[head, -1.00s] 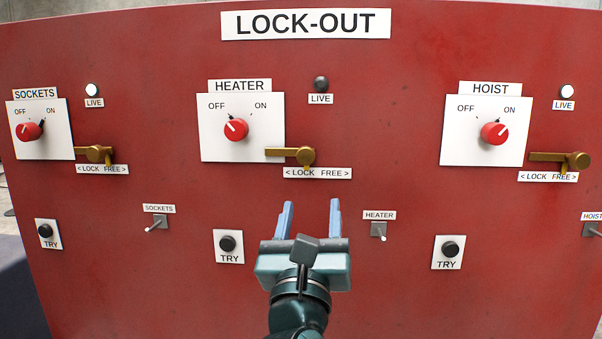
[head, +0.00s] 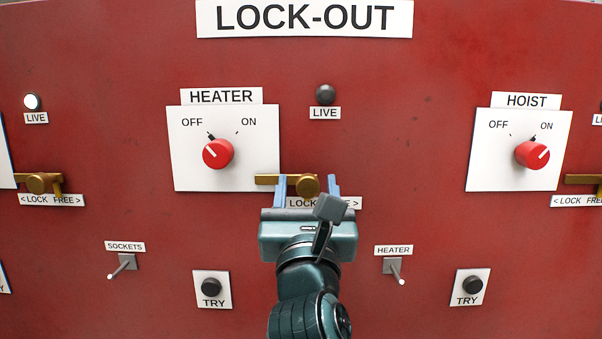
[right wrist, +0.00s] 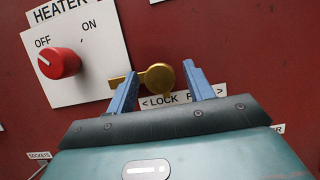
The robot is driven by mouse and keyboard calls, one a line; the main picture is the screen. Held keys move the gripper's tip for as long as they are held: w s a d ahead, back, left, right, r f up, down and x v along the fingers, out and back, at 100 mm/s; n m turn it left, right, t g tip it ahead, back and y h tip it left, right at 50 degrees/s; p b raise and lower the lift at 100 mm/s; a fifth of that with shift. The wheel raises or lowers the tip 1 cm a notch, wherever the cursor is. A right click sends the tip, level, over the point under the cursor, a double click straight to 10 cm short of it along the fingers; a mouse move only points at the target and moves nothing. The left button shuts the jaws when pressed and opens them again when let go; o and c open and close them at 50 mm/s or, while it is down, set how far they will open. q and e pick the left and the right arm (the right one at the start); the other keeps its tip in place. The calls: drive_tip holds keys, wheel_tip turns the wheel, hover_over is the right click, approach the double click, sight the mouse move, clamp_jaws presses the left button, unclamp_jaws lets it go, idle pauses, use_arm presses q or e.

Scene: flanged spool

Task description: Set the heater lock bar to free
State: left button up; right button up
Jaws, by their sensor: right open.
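The brass heater lock bar (head: 269,179) points left from its round knob (head: 308,186), toward the LOCK side, and its tip overlaps the heater plate's edge. My right gripper (head: 307,180) is open in front of the bar, its blue fingers on either side of the knob. In the right wrist view the lock bar (right wrist: 126,85) and knob lie between and beyond the open fingers (right wrist: 160,80); I cannot tell whether they touch. The red heater dial (head: 217,153) points toward OFF. The "LOCK FREE" label (head: 350,203) is partly hidden by my gripper. My left gripper is out of view.
The heater LIVE lamp (head: 325,95) is dark. The heater toggle (head: 394,266) and a TRY button (head: 211,286) sit below. The hoist dial (head: 532,154) is at right, and the sockets lock bar (head: 38,182) at left. The panel around the heater bar's right side is bare.

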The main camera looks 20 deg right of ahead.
drive_tip(key=shift+w+d+r, duration=0.1)
drive_tip(key=shift+w+r, duration=0.05)
drive_tip(key=shift+w, duration=0.1)
clamp_jaws()
idle(0.5)
